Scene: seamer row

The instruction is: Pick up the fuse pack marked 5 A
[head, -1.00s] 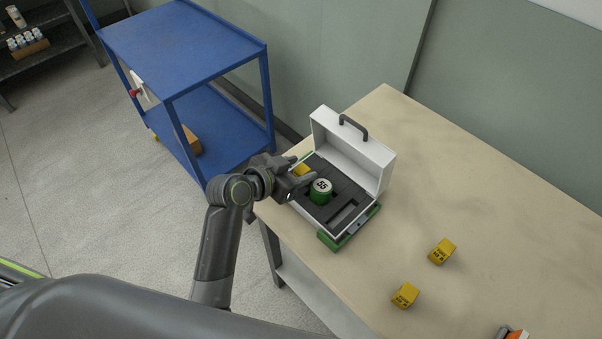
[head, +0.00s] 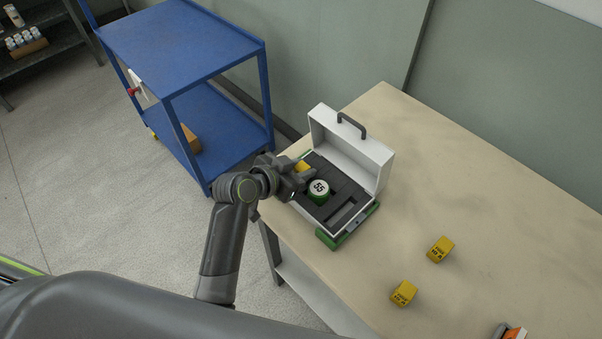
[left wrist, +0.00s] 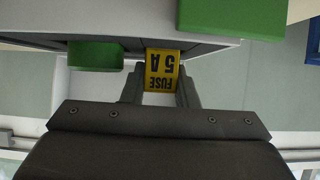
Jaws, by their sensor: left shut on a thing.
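The yellow fuse pack marked 5 A (left wrist: 161,72) shows between the two fingers of my left gripper (left wrist: 160,88) in the left wrist view, its label upside down. The gripper is shut on it. In the head view my left gripper (head: 297,178) is at the left side of the open white case (head: 360,158), and the yellow pack (head: 302,167) shows just past the fingers, at the case's dark foam insert. I cannot tell whether the pack is clear of the foam. My right gripper is not in view.
Two other yellow fuse packs, one farther back (head: 440,249) and one nearer (head: 403,293), lie on the table (head: 480,200). A blue cart (head: 185,45) stands to the left.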

